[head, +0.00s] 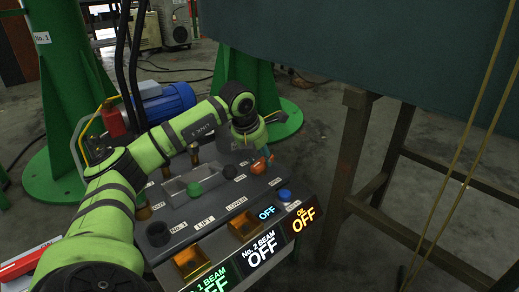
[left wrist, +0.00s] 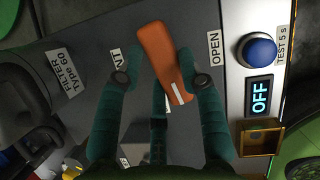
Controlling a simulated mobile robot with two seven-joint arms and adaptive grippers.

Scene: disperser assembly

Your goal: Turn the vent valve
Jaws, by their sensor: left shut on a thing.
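The vent valve shows as an orange handle (left wrist: 165,62) on the grey panel in the left wrist view. It lies tilted between a partly hidden label ending in "NT" and the label "OPEN" (left wrist: 214,48). In the head view the orange handle (head: 261,164) is small at the panel's far right edge. My left gripper (left wrist: 160,75) has its dark green fingers on both sides of the handle and is shut on it. In the head view my left arm reaches over the panel, and the gripper (head: 258,157) is mostly hidden by its wrist. My right gripper is not in view.
The panel (head: 222,207) carries a blue button (head: 284,194), a green knob (head: 194,190), black knobs and amber covers. Its displays read OFF. A dark table with brown legs (head: 352,150) stands close at right. Green columns and a blue motor (head: 168,102) stand behind.

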